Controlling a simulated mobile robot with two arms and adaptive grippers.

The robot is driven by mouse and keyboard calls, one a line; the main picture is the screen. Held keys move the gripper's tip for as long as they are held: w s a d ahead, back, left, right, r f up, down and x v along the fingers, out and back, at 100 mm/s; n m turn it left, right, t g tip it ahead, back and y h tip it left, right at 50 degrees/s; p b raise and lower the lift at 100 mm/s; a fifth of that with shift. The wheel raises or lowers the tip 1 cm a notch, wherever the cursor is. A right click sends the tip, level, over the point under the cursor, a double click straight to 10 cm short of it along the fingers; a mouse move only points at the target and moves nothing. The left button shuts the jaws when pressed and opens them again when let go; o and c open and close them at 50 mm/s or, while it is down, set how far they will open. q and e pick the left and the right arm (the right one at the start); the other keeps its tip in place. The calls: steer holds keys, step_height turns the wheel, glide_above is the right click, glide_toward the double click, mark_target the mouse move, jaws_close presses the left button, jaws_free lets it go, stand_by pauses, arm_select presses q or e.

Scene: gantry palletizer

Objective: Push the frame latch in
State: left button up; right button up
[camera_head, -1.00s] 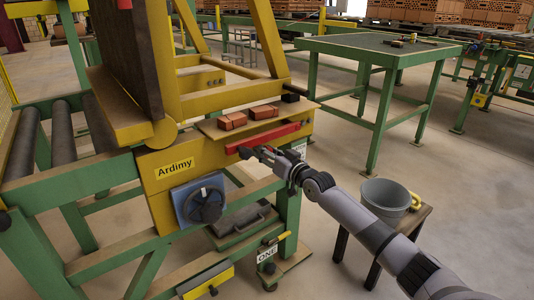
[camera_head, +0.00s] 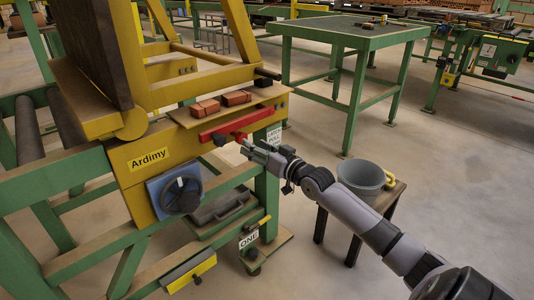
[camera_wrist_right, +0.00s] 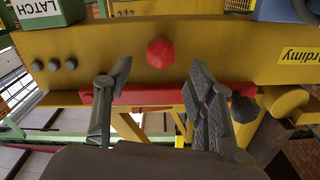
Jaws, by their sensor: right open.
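The yellow frame beam (camera_head: 150,158) carries a long red bar (camera_head: 235,124). A red knob (camera_head: 240,136) sticks out near the bar; in the wrist view the red knob (camera_wrist_right: 160,52) stands on the beam's face, between the directions of the two fingers. The red bar also crosses the wrist view (camera_wrist_right: 146,97). A sign with "LATCH" (camera_head: 274,135) is at the beam's right end. My right gripper (camera_head: 248,147) is open and empty, its fingers pointing at the beam close to the knob; I cannot tell if they touch. It fills the middle of the wrist view (camera_wrist_right: 158,75). My left gripper is not in view.
Orange bricks (camera_head: 236,98) lie on a board above the red bar. A blue plate with a dark handwheel (camera_head: 180,195) is on the beam's left. A grey bucket (camera_head: 362,178) on a stool stands near my right arm. A green table (camera_head: 345,40) is behind.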

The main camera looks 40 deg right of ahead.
steer(key=shift+s+d, duration=0.2)
steer(key=shift+s, duration=2.15)
